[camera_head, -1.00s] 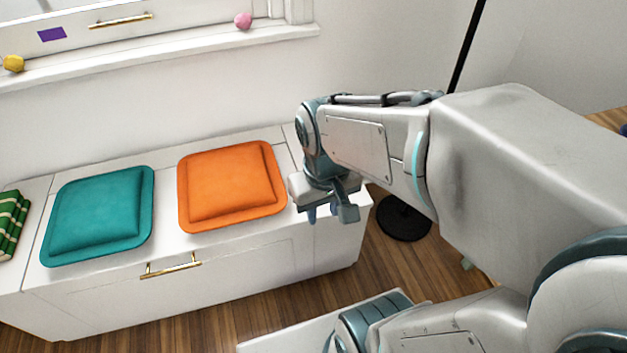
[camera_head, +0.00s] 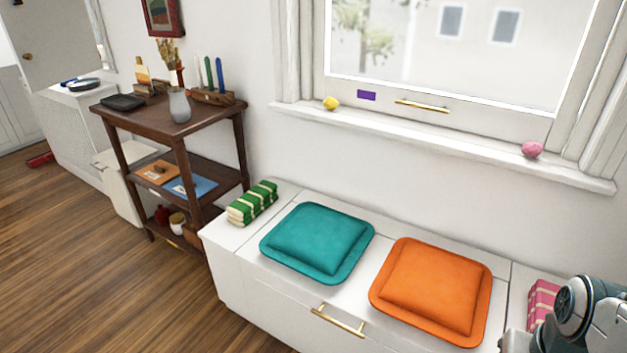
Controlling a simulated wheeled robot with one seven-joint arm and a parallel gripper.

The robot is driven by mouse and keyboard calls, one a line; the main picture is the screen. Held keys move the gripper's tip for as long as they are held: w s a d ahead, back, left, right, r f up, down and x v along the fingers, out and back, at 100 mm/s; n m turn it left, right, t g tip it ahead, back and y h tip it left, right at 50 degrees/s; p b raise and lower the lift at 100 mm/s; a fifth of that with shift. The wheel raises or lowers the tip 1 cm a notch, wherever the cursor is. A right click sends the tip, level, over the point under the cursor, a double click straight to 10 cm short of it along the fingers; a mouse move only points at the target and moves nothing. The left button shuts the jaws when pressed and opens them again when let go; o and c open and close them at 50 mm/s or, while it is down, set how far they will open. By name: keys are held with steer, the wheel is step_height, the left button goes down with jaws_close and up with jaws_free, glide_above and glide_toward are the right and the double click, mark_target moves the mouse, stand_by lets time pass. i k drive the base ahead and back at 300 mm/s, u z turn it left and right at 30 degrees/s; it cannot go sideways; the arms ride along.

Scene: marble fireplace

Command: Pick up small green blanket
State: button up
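The small green blanket (camera_head: 252,203) is a folded bundle with green and cream stripes. It lies on the left end of the white bench (camera_head: 226,262), left of the teal cushion. My arm shows only at the lower right corner, well apart from the green blanket, on the far side of both cushions. My gripper's fingers are out of the frame.
A teal cushion (camera_head: 318,243) and an orange cushion (camera_head: 432,289) lie on the bench. A folded pink blanket (camera_head: 543,301) is at its right end, beside my arm. A dark wooden shelf (camera_head: 150,121) with vases and candles stands left of the bench. Open wooden floor (camera_head: 70,260) lies at the left.

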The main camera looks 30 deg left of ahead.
mark_target(249, 205)
steer(key=u, duration=2.75)
steer(key=i, duration=3.2)
steer(key=z, duration=1.75)
